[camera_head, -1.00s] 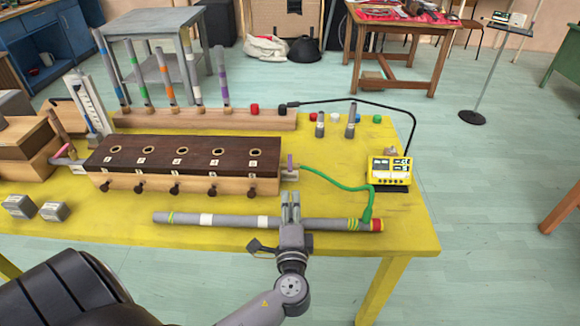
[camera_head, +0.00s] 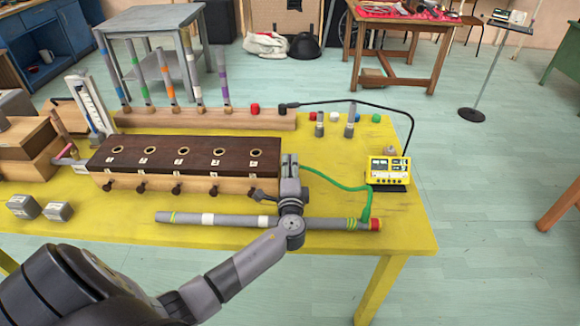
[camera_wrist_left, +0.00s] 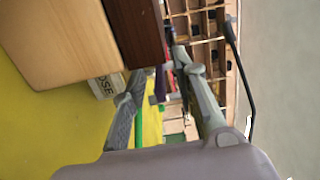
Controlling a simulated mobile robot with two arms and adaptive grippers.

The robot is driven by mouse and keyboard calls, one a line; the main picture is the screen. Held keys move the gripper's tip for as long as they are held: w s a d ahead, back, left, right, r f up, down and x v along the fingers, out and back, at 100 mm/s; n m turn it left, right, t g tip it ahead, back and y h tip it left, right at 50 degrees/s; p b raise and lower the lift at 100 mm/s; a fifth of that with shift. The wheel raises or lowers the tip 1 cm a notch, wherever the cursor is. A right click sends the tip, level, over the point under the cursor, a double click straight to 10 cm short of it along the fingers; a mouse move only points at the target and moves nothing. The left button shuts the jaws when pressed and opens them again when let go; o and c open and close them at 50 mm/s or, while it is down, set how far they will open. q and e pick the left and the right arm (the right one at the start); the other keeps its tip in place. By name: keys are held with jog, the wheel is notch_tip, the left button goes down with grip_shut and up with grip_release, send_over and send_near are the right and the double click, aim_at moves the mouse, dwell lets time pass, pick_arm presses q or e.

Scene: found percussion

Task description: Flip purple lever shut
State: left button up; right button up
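My left gripper (camera_head: 290,158) is at the right end of the long wooden box (camera_head: 180,182) with the dark, holed top. In the head view it hides the purple lever at that end. In the left wrist view a small purple part of the lever (camera_wrist_left: 160,74) shows between the two fingers (camera_wrist_left: 158,68), which stand apart. I cannot tell whether either finger touches it. A pale block with a partly visible label ending in "OSE" (camera_wrist_left: 105,86) is beside the left finger. My right gripper is not in view.
A grey tube (camera_head: 240,219) lies along the front of the yellow table (camera_head: 110,225), below my arm. Upright tubes (camera_head: 168,75) stand behind the box.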

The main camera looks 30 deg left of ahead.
pick_arm(q)
jog(key=shift+c, duration=0.4)
grip_shut()
jog(key=shift+f, duration=0.1)
jog(key=shift+s+a+m+t+h+b, duration=0.1)
jog(key=shift+m+t+h+b, duration=0.2)
jog(key=shift+m+h+b, duration=0.25)
jog(key=shift+o, duration=0.4)
grip_release()
